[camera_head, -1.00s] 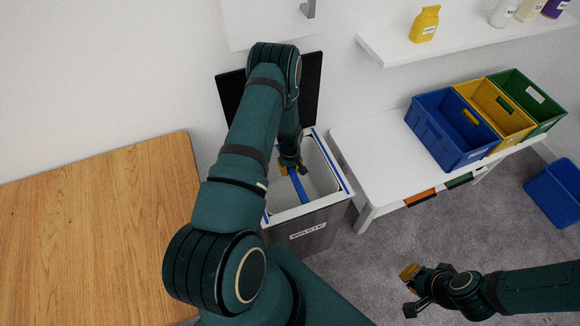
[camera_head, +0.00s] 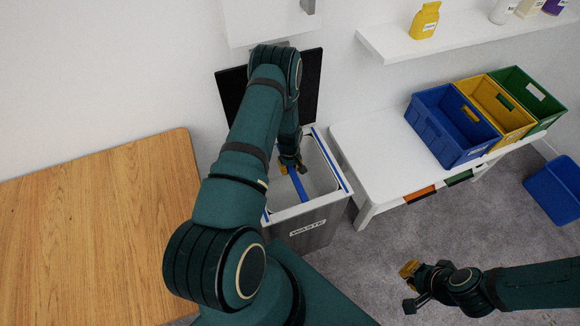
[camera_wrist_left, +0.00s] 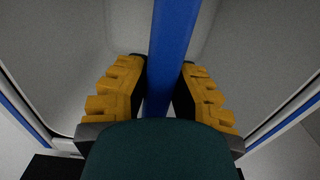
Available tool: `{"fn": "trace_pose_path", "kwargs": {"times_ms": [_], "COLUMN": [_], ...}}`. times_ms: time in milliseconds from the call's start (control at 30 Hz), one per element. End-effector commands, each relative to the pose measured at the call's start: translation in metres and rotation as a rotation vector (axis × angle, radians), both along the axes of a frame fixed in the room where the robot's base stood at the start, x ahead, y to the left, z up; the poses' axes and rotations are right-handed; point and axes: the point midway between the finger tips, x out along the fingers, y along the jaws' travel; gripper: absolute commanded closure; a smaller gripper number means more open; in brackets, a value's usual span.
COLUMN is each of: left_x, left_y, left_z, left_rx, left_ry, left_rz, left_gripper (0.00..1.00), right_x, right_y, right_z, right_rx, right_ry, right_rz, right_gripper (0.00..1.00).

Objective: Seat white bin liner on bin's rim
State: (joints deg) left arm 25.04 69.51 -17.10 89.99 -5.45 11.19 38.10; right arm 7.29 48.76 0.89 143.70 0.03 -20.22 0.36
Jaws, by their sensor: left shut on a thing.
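The grey bin (camera_head: 322,232) marked WASTE stands between the wooden table and the white bench. The white bin liner (camera_head: 320,183) is at the bin's mouth, its pale walls inside and blue strips along its edges. A blue bar (camera_head: 298,184) crosses its opening. My left gripper (camera_head: 292,168) is shut on this bar. In the left wrist view my left gripper's yellow fingers (camera_wrist_left: 161,88) flank the bar, with the liner's pale interior (camera_wrist_left: 245,65) beyond. My arm hides the bin's left side; any gap between liner and rim cannot be made out. My right gripper (camera_head: 408,289) is open and empty above the floor.
The bin's dark lid (camera_head: 312,90) stands raised behind, against the wall. A wooden table (camera_head: 100,230) is at left. The white bench (camera_head: 375,165) holds blue, yellow and green crates. A blue tub (camera_head: 556,192) is on the floor at right. Grey floor is clear in front.

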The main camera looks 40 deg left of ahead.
Motion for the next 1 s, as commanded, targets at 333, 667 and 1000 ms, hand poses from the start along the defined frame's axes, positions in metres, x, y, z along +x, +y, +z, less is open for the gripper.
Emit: {"fn": "trace_pose_path", "kwargs": {"times_ms": [333, 667, 1000], "left_x": [-0.001, 0.001, 0.001], "left_y": [0.000, 0.000, 0.001], "left_z": [-0.004, 0.006, 0.071], "left_rx": [0.000, 0.000, 0.002], "left_ry": [0.001, -0.001, -0.003], "left_rz": [0.000, 0.000, 0.000], "left_gripper": [0.48, 0.48, 0.48], "right_x": [0.000, 0.000, 0.000], "right_y": [0.000, 0.000, 0.000], "right_z": [0.000, 0.000, 0.000], "right_rx": [0.000, 0.000, 0.000], "right_ry": [0.000, 0.000, 0.000], "right_rz": [0.000, 0.000, 0.000], "right_gripper": [1.00, 1.00, 1.00]}}
